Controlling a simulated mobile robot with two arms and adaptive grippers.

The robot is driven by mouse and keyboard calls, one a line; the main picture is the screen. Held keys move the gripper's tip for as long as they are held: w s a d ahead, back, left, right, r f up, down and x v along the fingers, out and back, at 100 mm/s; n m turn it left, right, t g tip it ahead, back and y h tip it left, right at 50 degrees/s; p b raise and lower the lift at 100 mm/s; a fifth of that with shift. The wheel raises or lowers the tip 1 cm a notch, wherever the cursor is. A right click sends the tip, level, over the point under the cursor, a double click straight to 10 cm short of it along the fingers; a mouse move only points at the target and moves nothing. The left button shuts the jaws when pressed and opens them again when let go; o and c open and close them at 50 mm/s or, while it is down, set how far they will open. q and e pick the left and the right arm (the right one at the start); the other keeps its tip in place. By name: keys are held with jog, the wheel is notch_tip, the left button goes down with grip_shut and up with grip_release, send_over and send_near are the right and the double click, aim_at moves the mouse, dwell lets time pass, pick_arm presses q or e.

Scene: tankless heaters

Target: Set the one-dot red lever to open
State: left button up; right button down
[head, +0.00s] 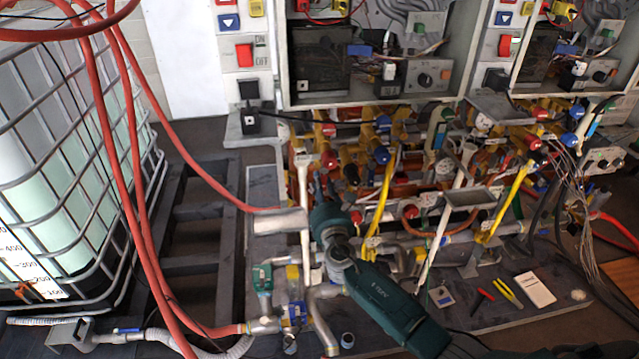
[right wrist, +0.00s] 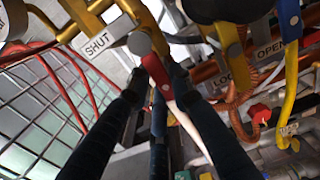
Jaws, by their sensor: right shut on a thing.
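In the right wrist view a red lever (right wrist: 155,70) is fixed at a grey round pivot (right wrist: 139,43) on a yellow pipe. Its handle hangs down and slants slightly to the right. My right gripper (right wrist: 160,82) is shut on the red lever, with one dark finger on each side. I cannot make out any dots on the lever. In the head view my right arm (head: 385,295) reaches up from the bottom toward the pipes, and its gripper tips are hard to make out there. My left gripper is not in view.
Yellow pipes and several other valves crowd the space around the gripper. An "OPEN" label (right wrist: 270,50) stands at the right of the wrist view. In the head view a caged tank (head: 60,170) and red hoses (head: 130,180) stand at left. Small tools (head: 508,292) lie at lower right.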

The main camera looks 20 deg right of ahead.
jog(key=shift+f, duration=0.1)
dwell(0.3)
jog(key=c, duration=1.5)
grip_release()
jog(key=shift+s, duration=0.1)
jog(key=v, duration=1.2)
jog(key=shift+d, duration=0.1)
